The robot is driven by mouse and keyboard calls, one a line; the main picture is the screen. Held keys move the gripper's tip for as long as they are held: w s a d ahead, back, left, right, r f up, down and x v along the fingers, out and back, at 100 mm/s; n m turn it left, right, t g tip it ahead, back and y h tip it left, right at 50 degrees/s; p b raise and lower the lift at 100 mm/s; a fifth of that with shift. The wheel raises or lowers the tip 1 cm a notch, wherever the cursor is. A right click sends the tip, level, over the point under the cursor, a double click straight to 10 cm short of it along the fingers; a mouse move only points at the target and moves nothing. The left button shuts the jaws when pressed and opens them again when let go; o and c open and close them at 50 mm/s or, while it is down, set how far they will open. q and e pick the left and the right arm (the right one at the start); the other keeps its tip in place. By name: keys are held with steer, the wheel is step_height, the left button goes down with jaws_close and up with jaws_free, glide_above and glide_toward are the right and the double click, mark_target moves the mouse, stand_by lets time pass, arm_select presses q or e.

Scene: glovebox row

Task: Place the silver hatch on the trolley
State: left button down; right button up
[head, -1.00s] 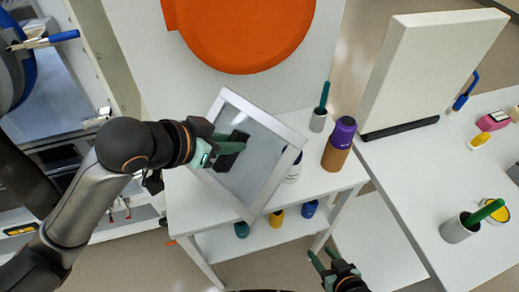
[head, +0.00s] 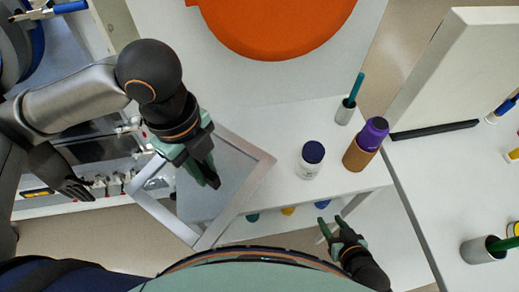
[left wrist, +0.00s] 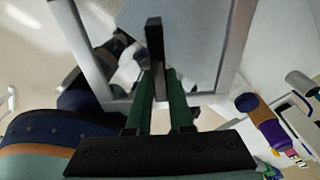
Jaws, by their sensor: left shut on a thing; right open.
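The silver hatch (head: 240,175), a square grey panel with a pale metal frame, is in my left gripper (head: 208,178). The gripper is shut on its black handle, which shows in the left wrist view (left wrist: 155,45). In the head view the hatch is tilted and overlaps the front left part of the white trolley (head: 265,120); its height above the top cannot be told. The gripper hides part of the panel. My right gripper (head: 334,225) is open and empty, low in front of the trolley.
On the trolley's right side stand a white bottle with a blue cap (head: 311,160), a purple and brown bottle (head: 364,146) and a grey cup with a teal stick (head: 346,110). An orange round object (head: 280,25) lies behind. A white table (head: 430,170) adjoins at right.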

mark_target(232, 157)
arm_select(q)
steer(key=w+d+f, duration=0.1)
steer(key=w+d, duration=0.1)
steer(key=w, duration=0.1)
steer(key=w+d+f, duration=0.1)
steer(key=w, duration=0.1)
steer(key=shift+d+f, duration=0.35)
steer(key=shift+d, duration=0.05)
steer(key=w+f, duration=0.1)
steer(key=w+d+f, duration=0.1)
steer(key=f, duration=0.1)
steer(key=w+d+f, duration=0.1)
steer(key=f, duration=0.1)
steer(key=shift+w+d+f, duration=0.1)
steer(key=shift+w+d, duration=0.15)
steer(key=shift+w, duration=0.05)
steer(key=shift+w+d+f, duration=0.2)
steer(key=shift+f, duration=1.7)
steer(key=c, duration=0.8)
jaws_free()
steer(key=shift+f, duration=0.1)
step_height(232, 157, up, 12)
steer(key=a, duration=0.1)
steer(key=shift+w+a, duration=0.2)
steer(key=shift+w, duration=0.15)
